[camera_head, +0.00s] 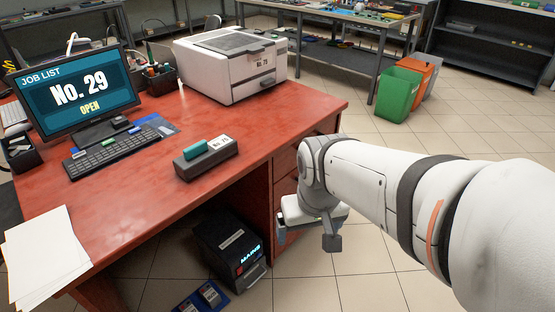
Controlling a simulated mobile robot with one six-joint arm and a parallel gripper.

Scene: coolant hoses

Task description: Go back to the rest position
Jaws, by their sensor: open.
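My arm comes in from the right edge and reaches toward the red desk's right side. My gripper (307,237) hangs at its end, pointing down, beside the desk's drawers and below the level of the desk top. Its two fingers are spread apart and nothing shows between them. The red desk (120,222) fills the left and middle of the view.
On the desk are a monitor (80,92) reading "No. 29 OPEN", a keyboard (110,150), a printer (232,62), a grey box (206,158) with a green piece on top, and papers (44,255). A black unit (232,250) stands below. Green bin (400,92) stands behind; floor is open right.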

